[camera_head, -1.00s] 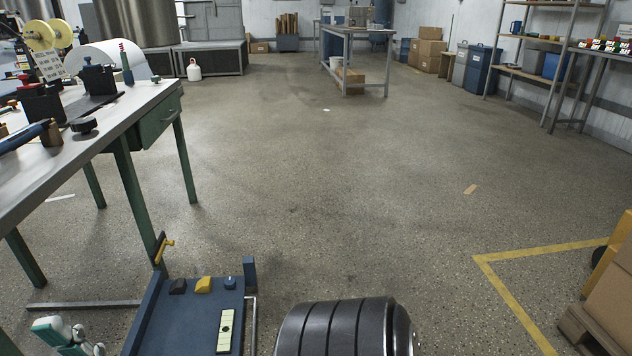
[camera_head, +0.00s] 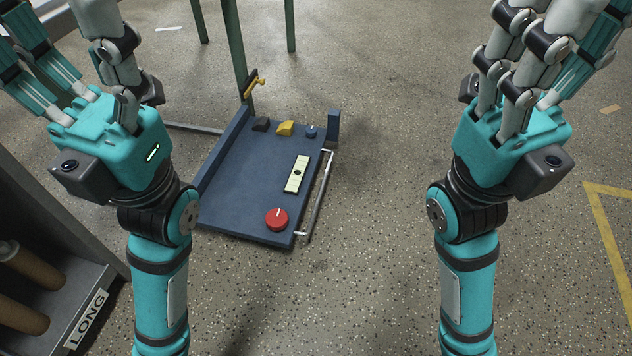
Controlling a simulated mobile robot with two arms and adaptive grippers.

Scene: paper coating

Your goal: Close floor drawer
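A blue, shallow, drawer-like tray (camera_head: 243,190) lies low at floor level in the middle of the view, standing out beyond the bench legs. A metal bar handle (camera_head: 317,195) runs along its right side. On it are a red knob (camera_head: 277,219), a pale green strip (camera_head: 297,174), a yellow block (camera_head: 285,128), a black block (camera_head: 261,124) and a small blue knob (camera_head: 310,131). My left gripper (camera_head: 75,45) and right gripper (camera_head: 545,50) are raised on either side, apart from the tray. Their fingers look spread and empty; the tips are partly cut off.
Green bench legs (camera_head: 236,60) stand behind the tray, with a yellow-handled lever (camera_head: 256,86) beside one. A grey rack labelled LONG (camera_head: 87,318) holding brown rolls (camera_head: 22,315) is at lower left. The floor right of the tray is clear; yellow tape (camera_head: 606,232) marks the far right.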

